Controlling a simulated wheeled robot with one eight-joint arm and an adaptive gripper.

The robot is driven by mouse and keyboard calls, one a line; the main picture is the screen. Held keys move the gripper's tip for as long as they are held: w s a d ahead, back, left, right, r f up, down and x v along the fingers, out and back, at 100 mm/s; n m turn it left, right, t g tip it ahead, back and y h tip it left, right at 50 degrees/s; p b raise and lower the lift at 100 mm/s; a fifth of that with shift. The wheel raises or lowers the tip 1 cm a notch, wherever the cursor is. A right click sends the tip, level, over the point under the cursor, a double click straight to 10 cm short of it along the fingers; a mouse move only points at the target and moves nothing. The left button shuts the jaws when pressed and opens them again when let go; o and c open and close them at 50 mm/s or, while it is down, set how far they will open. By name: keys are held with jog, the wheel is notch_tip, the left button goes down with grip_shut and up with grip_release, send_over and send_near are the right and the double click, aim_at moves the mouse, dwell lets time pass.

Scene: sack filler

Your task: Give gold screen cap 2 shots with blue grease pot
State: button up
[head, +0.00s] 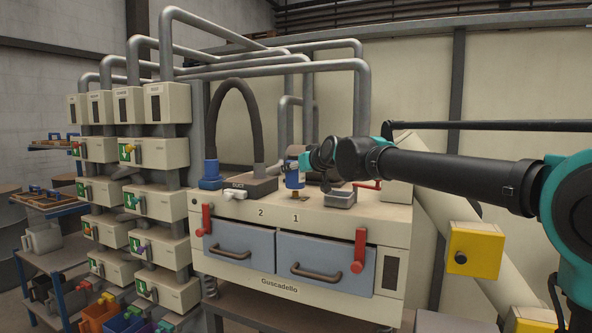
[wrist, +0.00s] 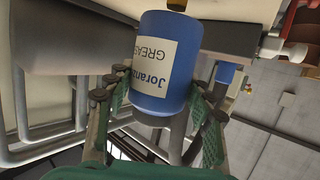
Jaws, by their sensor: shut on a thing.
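The blue grease pot (wrist: 178,85) is between the fingers of my gripper (wrist: 158,100), which is shut on it. Its pale label shows upside down in the wrist view. In the head view the pot (head: 293,177) is over the top of the white machine, near the number 1. A small brown-gold piece (head: 300,195) shows just under the pot in the head view. A gold piece (wrist: 177,4) also shows at the pot's end at the top edge of the wrist view. I cannot tell whether either is the gold screen cap or the pot's nozzle, or whether they touch.
The white machine (head: 290,227) has two grey drawers and red handles. On its top are a dark box with a hose (head: 250,184) at left and a small grey box (head: 340,198) close right of the pot. Stacked valve boxes (head: 155,153) and racks stand left.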

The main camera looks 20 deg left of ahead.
jog(key=shift+f, duration=0.85)
dwell(0.7)
jog(key=shift+r, duration=0.9)
dwell(0.3)
jog(key=shift+r, duration=2.5)
